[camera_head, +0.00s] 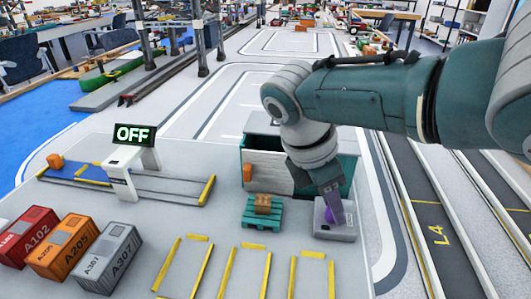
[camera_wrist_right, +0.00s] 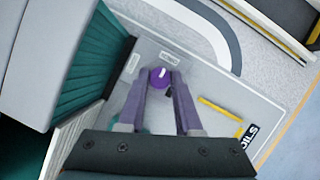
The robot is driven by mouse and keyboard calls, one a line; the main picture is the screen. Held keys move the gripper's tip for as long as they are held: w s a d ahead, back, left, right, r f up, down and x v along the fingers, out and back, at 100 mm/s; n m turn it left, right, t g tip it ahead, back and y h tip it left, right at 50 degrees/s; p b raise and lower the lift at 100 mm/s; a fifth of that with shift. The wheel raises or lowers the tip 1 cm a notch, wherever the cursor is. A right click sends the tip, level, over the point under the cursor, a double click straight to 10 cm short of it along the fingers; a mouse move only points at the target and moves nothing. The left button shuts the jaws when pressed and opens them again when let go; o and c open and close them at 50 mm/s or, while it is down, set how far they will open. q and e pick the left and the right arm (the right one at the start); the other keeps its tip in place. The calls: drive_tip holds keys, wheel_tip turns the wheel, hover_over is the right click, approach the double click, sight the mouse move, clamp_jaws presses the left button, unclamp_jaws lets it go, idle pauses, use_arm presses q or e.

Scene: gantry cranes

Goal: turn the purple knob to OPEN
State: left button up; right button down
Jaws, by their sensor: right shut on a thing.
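The purple knob (camera_head: 328,215) sits on top of a small grey box (camera_head: 348,236) at the lower right of the head view. My right gripper (camera_head: 334,205) reaches down onto it from above. In the right wrist view the knob (camera_wrist_right: 160,77) shows between the two fingertips of the right gripper (camera_wrist_right: 162,84), which is shut on it. A white pointer line on the knob points roughly up, towards a small label (camera_wrist_right: 169,58). Another label (camera_wrist_right: 134,63) lies to the left. Both are too small to read for certain. My left gripper is out of view.
A green and white container (camera_head: 262,160) stands just behind the box. A teal pallet (camera_head: 262,212) with a small crate is to its left. A display (camera_head: 134,134) reads OFF. Containers A102, A205 (camera_head: 66,247) and A307 (camera_head: 107,258) stand at the lower left.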

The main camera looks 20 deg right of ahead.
drive_tip(key=shift+m+g, duration=0.3)
drive_tip(key=shift+m, duration=0.2)
drive_tip(key=shift+b, duration=0.3)
drive_tip(key=c, duration=0.6)
unclamp_jaws()
drive_tip(key=p+v, duration=0.4)
drive_tip(key=v, duration=0.6)
